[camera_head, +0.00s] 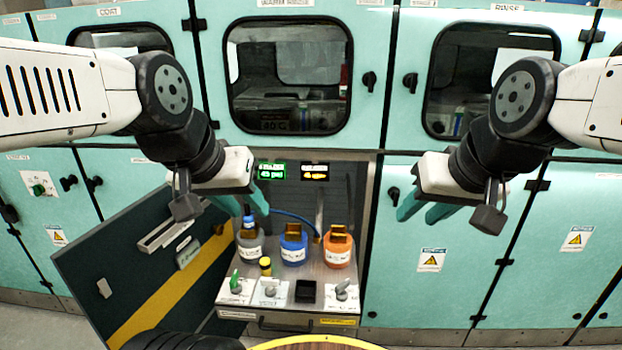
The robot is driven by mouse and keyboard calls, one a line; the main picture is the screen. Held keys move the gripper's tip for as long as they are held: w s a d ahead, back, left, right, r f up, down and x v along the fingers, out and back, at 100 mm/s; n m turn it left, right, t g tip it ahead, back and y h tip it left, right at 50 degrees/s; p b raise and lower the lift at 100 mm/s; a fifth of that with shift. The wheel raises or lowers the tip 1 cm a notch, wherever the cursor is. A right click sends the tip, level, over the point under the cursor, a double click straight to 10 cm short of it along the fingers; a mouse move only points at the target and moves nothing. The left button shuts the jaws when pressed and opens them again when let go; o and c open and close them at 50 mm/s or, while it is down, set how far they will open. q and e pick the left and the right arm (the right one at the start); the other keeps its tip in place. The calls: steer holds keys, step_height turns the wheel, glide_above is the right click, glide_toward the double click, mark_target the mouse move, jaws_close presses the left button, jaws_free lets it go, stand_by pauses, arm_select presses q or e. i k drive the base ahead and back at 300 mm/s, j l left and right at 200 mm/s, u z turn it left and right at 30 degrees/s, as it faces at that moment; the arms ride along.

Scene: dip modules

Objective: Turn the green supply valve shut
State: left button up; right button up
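The green supply valve (235,281) is a small green lever on a white plate at the left of the pull-out shelf (320,272) in the open lower bay. Its handle points roughly away from me, leaning slightly right. My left gripper (245,208) is above and behind the valve in the picture, near the grey container's blue top, with its teal fingers apart and nothing between them. It is clear of the valve. My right gripper (425,212) is open and empty, well to the right, in front of a closed teal cabinet door.
A grey container (250,244), a blue one (293,247) and an orange one (338,250) stand behind the valves. Grey levers (270,291) (342,290), a yellow-topped piece (265,266) and a black block (305,291) are nearby. The open dark door (140,255) lies left.

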mark_target(233, 282)
steer(key=j+u, duration=0.25)
steer(key=j, duration=0.45)
steer(key=j+u, duration=0.3)
steer(key=j, duration=0.45)
